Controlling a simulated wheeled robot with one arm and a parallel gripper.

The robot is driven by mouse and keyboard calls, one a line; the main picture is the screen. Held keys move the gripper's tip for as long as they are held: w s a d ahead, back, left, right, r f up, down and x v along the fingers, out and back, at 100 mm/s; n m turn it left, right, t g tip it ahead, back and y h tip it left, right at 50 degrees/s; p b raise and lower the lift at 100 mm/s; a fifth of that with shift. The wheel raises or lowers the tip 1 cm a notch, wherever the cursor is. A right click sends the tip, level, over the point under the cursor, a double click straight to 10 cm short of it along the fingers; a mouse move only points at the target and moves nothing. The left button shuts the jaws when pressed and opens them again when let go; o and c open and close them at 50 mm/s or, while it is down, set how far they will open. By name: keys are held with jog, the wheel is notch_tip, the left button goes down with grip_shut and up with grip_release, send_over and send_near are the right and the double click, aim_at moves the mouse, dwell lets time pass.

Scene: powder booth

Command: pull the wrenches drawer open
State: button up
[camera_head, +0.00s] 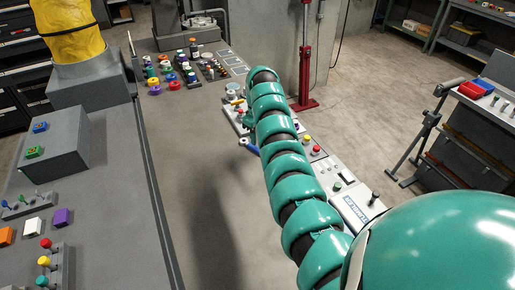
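A black drawer cabinet (22,78) stands at the far left edge, partly cut off by the frame. Its stacked drawer fronts look shut. No label can be read, so I cannot tell which drawer, if any, is the wrenches drawer. My teal segmented arm runs from the lower right up to the middle of the view. Its far end bends down out of sight, and my gripper does not show.
A long grey bench (100,210) holds switches, coloured blocks and a grey box (45,155). A yellow-covered column (72,30) stands behind it. A control panel (340,185) lies beside my arm.

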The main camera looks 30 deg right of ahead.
aim_at(258, 150)
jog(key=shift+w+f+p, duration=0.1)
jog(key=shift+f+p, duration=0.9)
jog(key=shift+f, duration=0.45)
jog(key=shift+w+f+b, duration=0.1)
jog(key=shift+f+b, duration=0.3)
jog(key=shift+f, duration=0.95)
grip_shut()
